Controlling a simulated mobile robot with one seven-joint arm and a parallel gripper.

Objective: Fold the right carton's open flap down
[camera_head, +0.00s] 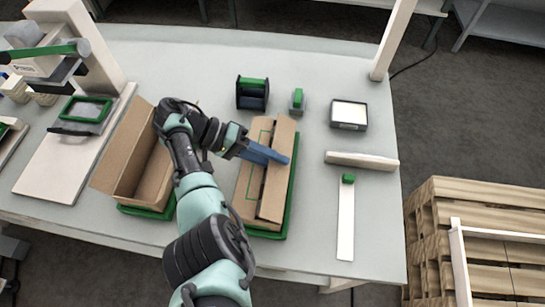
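The right carton (246,198) is a long brown box on a green-edged tray (289,200). One long flap lies over its left part. The other long flap (276,185), on the right, looks tilted up, with a dark gap between the two. My gripper (284,159) has blue fingers and reaches in from the left across the carton's far half, over the right flap. I cannot tell whether it touches the flap. The fingers look close together from this angle, and no gap between them shows. The left carton (127,155) stands open on its own green tray, partly behind my arm.
A black-and-green holder (252,93), a small green-topped item (297,101) and a dark box with a pale top (349,114) stand behind the carton. A pale bar (361,161) and a white strip (346,219) lie to the right. A post (393,40) rises at the back right.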

